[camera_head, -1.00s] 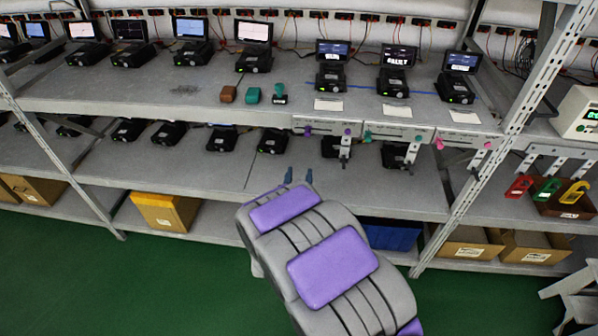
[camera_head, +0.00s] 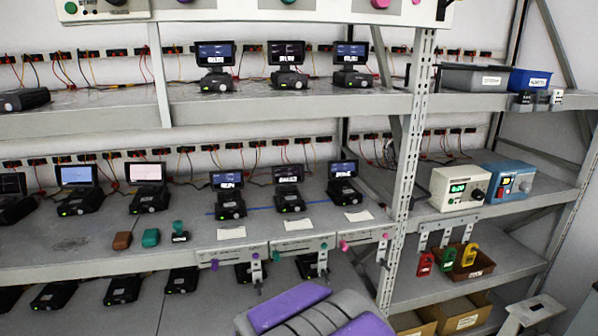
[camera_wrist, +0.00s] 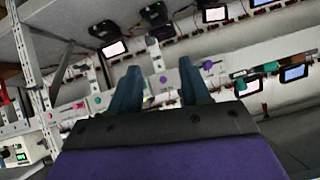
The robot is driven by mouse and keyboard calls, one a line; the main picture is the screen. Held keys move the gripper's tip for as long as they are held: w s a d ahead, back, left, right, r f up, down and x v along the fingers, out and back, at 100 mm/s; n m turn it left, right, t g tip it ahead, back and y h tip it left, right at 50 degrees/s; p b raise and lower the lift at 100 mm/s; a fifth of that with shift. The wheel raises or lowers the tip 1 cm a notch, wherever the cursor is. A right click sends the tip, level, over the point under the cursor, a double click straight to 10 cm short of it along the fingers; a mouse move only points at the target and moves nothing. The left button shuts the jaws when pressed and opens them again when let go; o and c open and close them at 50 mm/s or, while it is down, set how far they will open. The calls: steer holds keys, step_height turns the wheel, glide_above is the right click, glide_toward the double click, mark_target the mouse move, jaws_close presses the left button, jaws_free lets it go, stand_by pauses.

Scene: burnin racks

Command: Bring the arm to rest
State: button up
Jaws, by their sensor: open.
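My arm (camera_head: 315,312), grey with purple pads, shows at the bottom middle of the head view, in front of the lower part of the rack. My gripper (camera_wrist: 162,88) shows in the wrist view. Its two dark teal fingers stand apart with nothing between them. The gripper itself is outside the head view. In the wrist view the fingers point toward the rack, with a light shelf front and coloured knobs beyond them. I cannot tell the exact distance to the rack.
A perforated upright (camera_head: 405,170) stands right of centre. To its right are a white instrument (camera_head: 459,188), a blue instrument (camera_head: 510,181) and coloured padlocks (camera_head: 446,260).

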steer(key=s+d+r+g+h, duration=0.1)
steer(key=s+d+g, duration=0.3)
steer(key=s+d, duration=0.4)
steer(key=s+d+r+g+h, duration=0.1)
steer(key=s+d+r+g, duration=0.3)
steer(key=s+d, duration=0.5)
steer(key=s+d+r+m+g+h, duration=0.1)
steer(key=s+d+r+g, duration=0.2)
steer(key=s+d, duration=0.5)
steer(key=s+g, duration=0.1)
steer(key=s, duration=1)
steer(key=shift+s+d, duration=0.2)
steer(key=shift+s, duration=0.05)
